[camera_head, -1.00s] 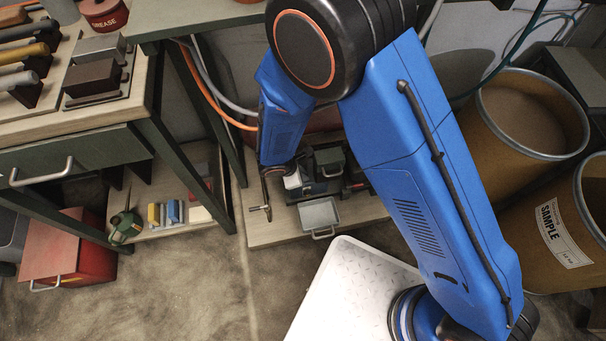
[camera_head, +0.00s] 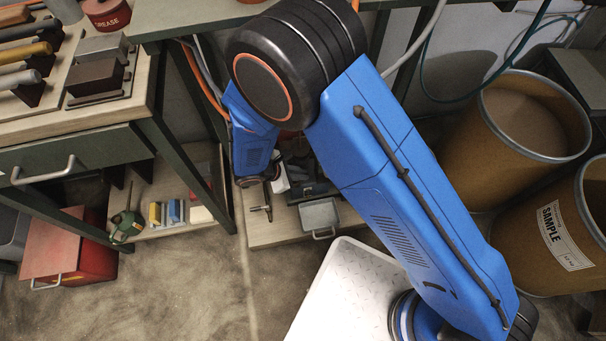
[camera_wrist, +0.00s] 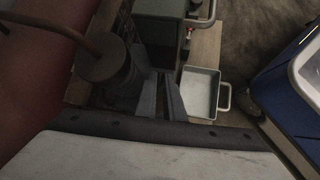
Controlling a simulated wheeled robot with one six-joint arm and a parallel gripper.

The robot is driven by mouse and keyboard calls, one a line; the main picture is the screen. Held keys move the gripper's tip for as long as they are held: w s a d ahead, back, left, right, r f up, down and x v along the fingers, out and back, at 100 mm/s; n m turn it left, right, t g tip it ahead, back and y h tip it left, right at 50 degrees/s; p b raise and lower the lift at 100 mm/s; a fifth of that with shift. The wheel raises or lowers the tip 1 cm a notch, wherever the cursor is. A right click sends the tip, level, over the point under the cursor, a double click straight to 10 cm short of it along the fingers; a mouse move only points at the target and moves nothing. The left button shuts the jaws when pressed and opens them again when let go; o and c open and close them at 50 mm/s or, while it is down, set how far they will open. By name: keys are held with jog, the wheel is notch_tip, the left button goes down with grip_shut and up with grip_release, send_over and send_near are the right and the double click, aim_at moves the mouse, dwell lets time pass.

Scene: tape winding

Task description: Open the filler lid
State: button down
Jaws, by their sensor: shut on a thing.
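My gripper (camera_wrist: 160,92) shows in the wrist view as two dark fingers close together, shut on a thin piece that is mostly hidden between them. I take it for part of the filler lid, but its shape and how far it is raised cannot be made out. A dark grey cylinder (camera_wrist: 101,62) with a brown curved rod on top stands just left of the fingers. A large red rounded body (camera_wrist: 35,75) fills the left side. In the head view, my blue arm hides the fingers and most of the gripped area.
A shallow grey tray (camera_head: 319,214) with a handle sits on the low shelf (camera_head: 262,236), just right of the fingers in the wrist view (camera_wrist: 199,92). A green box (camera_wrist: 160,22) stands beyond. Table legs stand left; brown drums (camera_head: 562,228) stand right.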

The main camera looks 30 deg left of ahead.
jog(key=shift+s+a+r+t+h, duration=0.3)
jog(key=shift+a+t+h, duration=0.1)
jog(key=shift+t+h, duration=0.3)
jog(key=shift+s+a+r+t+h, duration=0.2)
jog(key=shift+s+a+t+h, duration=0.15)
jog(key=shift+t+h, duration=0.35)
jog(key=c, duration=1.9)
grip_release()
jog(key=shift+o, duration=0.2)
notch_tip(320, 180, up, 10)
jog(key=shift+c, duration=0.7)
